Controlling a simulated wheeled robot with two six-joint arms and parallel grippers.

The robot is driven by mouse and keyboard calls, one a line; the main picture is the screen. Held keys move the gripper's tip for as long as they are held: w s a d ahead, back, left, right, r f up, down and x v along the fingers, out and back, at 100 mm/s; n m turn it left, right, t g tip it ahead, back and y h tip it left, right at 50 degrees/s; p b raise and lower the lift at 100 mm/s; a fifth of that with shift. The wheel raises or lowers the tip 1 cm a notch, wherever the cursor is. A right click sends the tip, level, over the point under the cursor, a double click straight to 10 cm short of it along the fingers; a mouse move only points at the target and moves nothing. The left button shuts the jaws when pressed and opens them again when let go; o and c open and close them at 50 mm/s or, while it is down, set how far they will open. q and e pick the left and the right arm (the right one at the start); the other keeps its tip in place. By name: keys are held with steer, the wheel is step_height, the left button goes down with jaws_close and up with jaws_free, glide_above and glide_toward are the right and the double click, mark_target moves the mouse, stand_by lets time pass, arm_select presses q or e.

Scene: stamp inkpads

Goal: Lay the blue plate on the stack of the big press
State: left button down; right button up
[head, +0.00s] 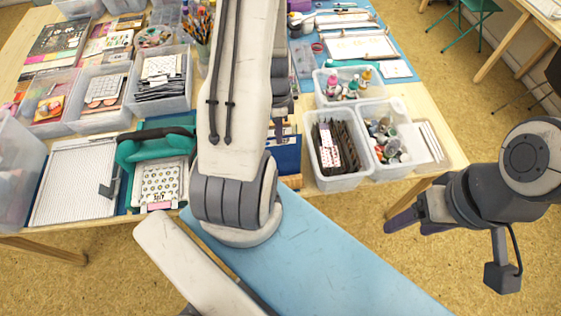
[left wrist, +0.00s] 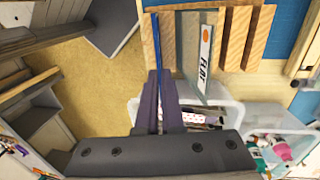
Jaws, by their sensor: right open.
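A teal press (head: 156,150) stands open at the table's front left. A white sheet with dotted pattern (head: 160,183) lies on its bed, with a pink tag at the front. In the left wrist view my left gripper (left wrist: 160,105) has its purple fingers closed on a thin blue plate (left wrist: 156,45), seen edge-on. In the head view my left arm hides the left gripper. A dark blue flat piece (head: 288,156) shows right of that arm; I cannot tell whether it is the held plate. My right gripper (head: 405,222) is open and empty, off the table at right.
Clear bins of cards (head: 340,150) and bottles (head: 349,88) stand right of my left arm. A white gridded board (head: 76,180) lies left of the press. More bins crowd the back left.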

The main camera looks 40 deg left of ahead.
arm_select(q)
steer(key=r+p, duration=0.2)
steer(key=r, duration=0.1)
steer(key=r+p, duration=0.1)
steer(key=shift+w+a+r, duration=0.25)
steer(key=shift+a+r, duration=0.05)
